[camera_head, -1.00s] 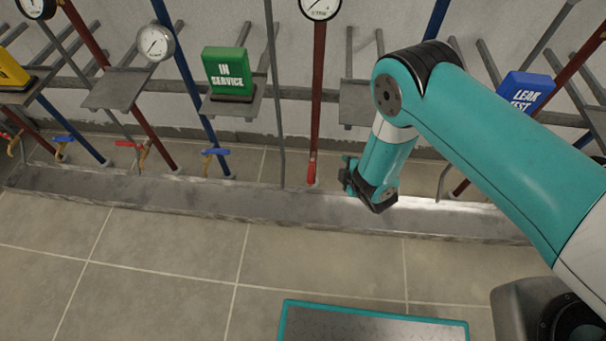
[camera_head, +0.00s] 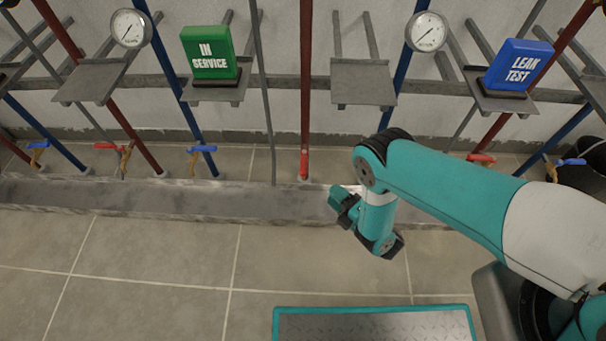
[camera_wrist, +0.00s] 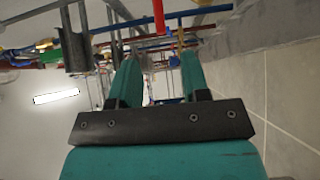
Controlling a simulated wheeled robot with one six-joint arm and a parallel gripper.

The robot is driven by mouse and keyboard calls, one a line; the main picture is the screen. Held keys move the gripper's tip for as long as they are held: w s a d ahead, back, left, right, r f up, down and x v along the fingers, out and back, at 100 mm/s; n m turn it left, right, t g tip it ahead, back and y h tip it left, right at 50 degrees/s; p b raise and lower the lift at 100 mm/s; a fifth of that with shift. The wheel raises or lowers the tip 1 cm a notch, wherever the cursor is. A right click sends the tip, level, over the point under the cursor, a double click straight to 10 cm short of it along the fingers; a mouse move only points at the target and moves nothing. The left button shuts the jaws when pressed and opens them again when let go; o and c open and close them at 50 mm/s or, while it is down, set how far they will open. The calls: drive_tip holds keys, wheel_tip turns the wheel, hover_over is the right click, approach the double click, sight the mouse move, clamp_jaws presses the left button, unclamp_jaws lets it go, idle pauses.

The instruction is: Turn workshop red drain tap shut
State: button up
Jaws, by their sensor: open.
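A bright red upright handle (camera_head: 304,164) shows at the foot of the middle red pipe, in line with it. In the wrist view a bright red bar (camera_wrist: 158,14) hangs at the top centre, beyond the fingers; it looks like the same handle. Other red tap handles lie crosswise at left (camera_head: 107,146) and right (camera_head: 481,158). I cannot tell from a label which is the workshop one. My gripper (camera_head: 338,196) is to the right of the upright handle, apart from it, over the trough. In the wrist view its two teal fingers (camera_wrist: 155,75) are apart and empty.
A grey trough (camera_head: 130,200) runs along the wall under the pipes. Blue tap handles (camera_head: 202,149) sit between the red ones. A green IN SERVICE sign (camera_head: 208,54) and a blue LEAK TEST sign (camera_head: 516,66) stand on brackets.

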sight(303, 166)
drive_tip(key=b+x, duration=0.1)
drive_tip(key=b, duration=0.4)
drive_tip(key=b+x, duration=0.2)
drive_tip(key=b, duration=0.3)
drive_tip(key=b+x, duration=0.1)
drive_tip(key=b, duration=0.4)
drive_tip(key=shift+w+a+f, duration=0.2)
drive_tip(key=shift+a+f, duration=0.05)
drive_tip(key=shift+f, duration=0.05)
drive_tip(key=b+x, duration=0.1)
drive_tip(key=x, duration=0.4)
drive_tip(key=b+x, duration=0.1)
drive_tip(key=x, duration=0.1)
drive_tip(key=shift+w+a+r+b, duration=0.15)
drive_tip(key=shift+a+r+b, duration=0.05)
drive_tip(key=shift+r+b, duration=0.1)
drive_tip(key=shift+w+a+r, duration=0.1)
drive_tip(key=shift+w+a, duration=0.25)
drive_tip(key=shift+w, duration=0.1)
clamp_jaws()
